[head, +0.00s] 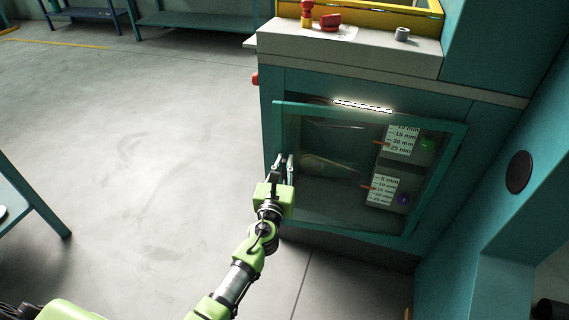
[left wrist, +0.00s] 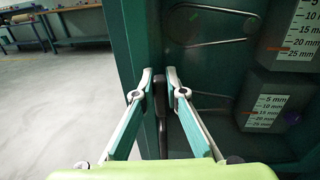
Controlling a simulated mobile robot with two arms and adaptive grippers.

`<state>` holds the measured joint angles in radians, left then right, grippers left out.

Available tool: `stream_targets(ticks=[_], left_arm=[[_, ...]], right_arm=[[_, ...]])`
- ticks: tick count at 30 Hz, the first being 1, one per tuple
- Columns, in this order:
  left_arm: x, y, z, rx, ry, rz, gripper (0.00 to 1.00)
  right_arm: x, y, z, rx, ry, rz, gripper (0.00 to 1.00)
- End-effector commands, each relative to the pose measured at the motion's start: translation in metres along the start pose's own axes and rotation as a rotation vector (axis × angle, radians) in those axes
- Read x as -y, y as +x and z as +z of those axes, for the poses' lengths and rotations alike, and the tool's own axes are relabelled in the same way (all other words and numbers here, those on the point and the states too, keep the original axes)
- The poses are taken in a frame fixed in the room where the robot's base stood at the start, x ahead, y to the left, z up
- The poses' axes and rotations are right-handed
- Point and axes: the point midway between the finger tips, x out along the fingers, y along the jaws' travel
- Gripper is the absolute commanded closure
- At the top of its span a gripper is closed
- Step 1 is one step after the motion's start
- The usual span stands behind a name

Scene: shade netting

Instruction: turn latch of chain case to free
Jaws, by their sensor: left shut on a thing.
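The chain case (head: 439,178) is a teal-framed cabinet front with a clear window, below the machine's grey ledge. Inside show a looped chain or belt and two white millimetre scales. My left gripper (head: 283,160) is at the left edge of the case door. In the left wrist view a dark, upright latch (left wrist: 161,95) stands between the fingertips of my left gripper (left wrist: 160,88), which is shut on it. The fingers hide part of the latch, and its exact angle is hard to tell. My right gripper is not in view.
A teal machine panel (head: 505,190) angles out on the right. A small table (head: 35,210) stands at the left. The grey floor between is clear.

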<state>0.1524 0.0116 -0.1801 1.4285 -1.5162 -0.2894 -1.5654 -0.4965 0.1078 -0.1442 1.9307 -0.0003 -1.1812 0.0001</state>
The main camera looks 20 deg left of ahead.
Motion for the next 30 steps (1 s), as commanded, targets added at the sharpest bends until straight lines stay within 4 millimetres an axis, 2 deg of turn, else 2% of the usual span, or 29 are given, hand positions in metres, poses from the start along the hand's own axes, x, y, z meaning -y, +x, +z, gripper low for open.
stream_targets(ticks=[4, 11, 21, 30], left_arm=[[-0.001, -0.001, -0.002, -0.001, -0.056, -0.001, 1.0], [-0.004, -0.001, -0.004, -0.002, -0.221, -0.001, 1.0], [-0.009, -0.001, -0.007, -0.002, -0.544, -0.001, 1.0], [-0.013, -0.001, -0.01, -0.003, -0.831, 0.001, 1.0]], right_arm=[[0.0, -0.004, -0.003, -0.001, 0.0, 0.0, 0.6], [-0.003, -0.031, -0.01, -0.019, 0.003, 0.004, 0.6], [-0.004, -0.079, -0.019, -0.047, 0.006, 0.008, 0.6], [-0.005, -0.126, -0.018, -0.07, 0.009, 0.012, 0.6]])
